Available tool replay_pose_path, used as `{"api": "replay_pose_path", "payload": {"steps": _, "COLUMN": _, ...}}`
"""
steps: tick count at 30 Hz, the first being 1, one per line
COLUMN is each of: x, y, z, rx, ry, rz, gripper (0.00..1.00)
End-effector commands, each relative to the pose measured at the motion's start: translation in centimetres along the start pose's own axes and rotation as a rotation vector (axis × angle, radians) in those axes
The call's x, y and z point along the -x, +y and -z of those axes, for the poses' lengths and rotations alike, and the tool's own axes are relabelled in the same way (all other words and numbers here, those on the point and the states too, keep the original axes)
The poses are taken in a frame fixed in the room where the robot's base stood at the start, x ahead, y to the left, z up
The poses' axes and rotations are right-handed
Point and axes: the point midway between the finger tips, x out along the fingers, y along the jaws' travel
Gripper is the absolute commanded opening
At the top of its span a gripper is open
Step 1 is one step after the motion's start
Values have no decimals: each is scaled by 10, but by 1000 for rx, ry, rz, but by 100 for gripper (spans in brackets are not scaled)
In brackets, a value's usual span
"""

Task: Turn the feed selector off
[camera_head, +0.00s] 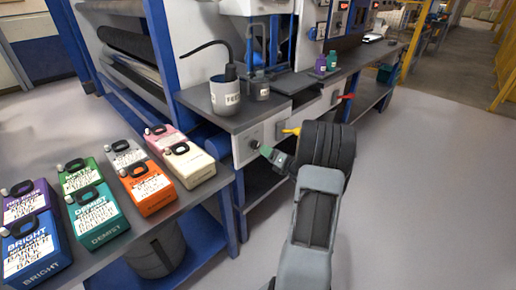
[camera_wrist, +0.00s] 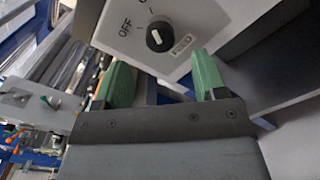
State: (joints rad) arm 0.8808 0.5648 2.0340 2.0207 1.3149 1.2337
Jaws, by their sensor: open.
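The selector knob (camera_wrist: 158,36) is a round black dial with a white mark, set on a pale panel in the wrist view. An OFF label (camera_wrist: 126,27) lies to its upper left, and another partly cut-off label sits above it. I cannot tell exactly which label the mark points at. The knob also shows in the head view (camera_head: 254,144) on the front of the grey bench unit. My gripper (camera_wrist: 163,78) is open, with its green fingers apart and empty, just in front of the panel. The knob lies beyond the fingertips, not between them. In the head view my gripper (camera_head: 272,155) is right beside the panel.
A yellow handle (camera_head: 290,131) and a red handle (camera_head: 347,96) stick out to the right along the same bench front. Several coloured boxes (camera_head: 93,205) fill the table at left. The floor (camera_head: 420,180) at right is clear.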

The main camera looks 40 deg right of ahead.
Motion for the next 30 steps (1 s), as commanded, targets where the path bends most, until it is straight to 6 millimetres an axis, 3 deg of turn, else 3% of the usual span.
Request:
{"api": "replay_pose_path", "payload": {"steps": 6, "x": -38, "y": 0, "z": 2, "rx": 2, "ry": 3, "rz": -3, "gripper": 65}}
{"api": "replay_pose_path", "payload": {"steps": 12, "x": -59, "y": 0, "z": 1, "rx": 3, "ry": 2, "rz": -1, "gripper": 65}}
{"api": "replay_pose_path", "payload": {"steps": 26, "x": -68, "y": 1, "z": 0, "rx": 2, "ry": 1, "rz": -1, "gripper": 65}}
{"api": "replay_pose_path", "payload": {"steps": 30, "x": -68, "y": 1, "z": 0, "rx": 2, "ry": 1, "rz": -1, "gripper": 53}}
